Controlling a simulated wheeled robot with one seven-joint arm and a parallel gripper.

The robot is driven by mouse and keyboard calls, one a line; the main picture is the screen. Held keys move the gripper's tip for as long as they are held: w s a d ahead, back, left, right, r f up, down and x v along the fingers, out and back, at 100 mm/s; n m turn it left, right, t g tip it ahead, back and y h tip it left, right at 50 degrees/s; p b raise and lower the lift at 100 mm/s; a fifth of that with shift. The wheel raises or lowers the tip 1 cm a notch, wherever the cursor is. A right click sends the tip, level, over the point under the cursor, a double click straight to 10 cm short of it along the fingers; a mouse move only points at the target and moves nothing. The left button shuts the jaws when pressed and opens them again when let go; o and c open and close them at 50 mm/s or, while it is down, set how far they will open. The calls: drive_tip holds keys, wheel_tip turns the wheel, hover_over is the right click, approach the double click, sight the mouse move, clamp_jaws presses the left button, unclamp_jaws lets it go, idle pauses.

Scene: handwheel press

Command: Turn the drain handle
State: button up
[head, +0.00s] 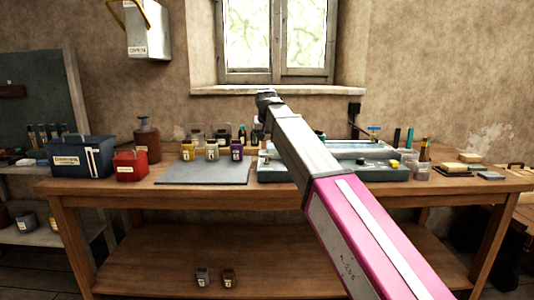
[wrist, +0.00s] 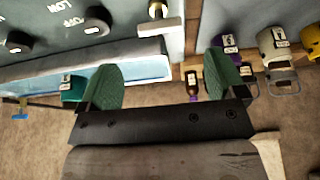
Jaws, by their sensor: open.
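My gripper (wrist: 163,82) shows in the wrist view with its two green fingers spread wide and nothing between them. In the head view my arm reaches over the bench and the fingers cannot be made out. A small brass fitting (wrist: 157,9) sits at the top of the wrist view, beyond the fingertips and apart from them. A blue T-shaped handle (wrist: 20,108) shows at the left of the wrist view, and a blue handle also stands behind the basin (head: 374,128) in the head view. I cannot tell which fitting is the drain handle.
A grey-green basin unit (head: 405,173) with pale blue liquid stands on the wooden bench (head: 150,190), partly behind my arm. Dark knobs (wrist: 75,17) are on its face. Small labelled jars (head: 211,149) stand left of it. A grey mat (head: 205,172) is mostly clear.

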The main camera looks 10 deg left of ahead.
sight(267, 162)
drive_tip(key=x, duration=0.7)
drive_tip(key=shift+w+f, duration=0.15)
drive_tip(key=shift+f, duration=0.05)
drive_tip(key=c, duration=0.9)
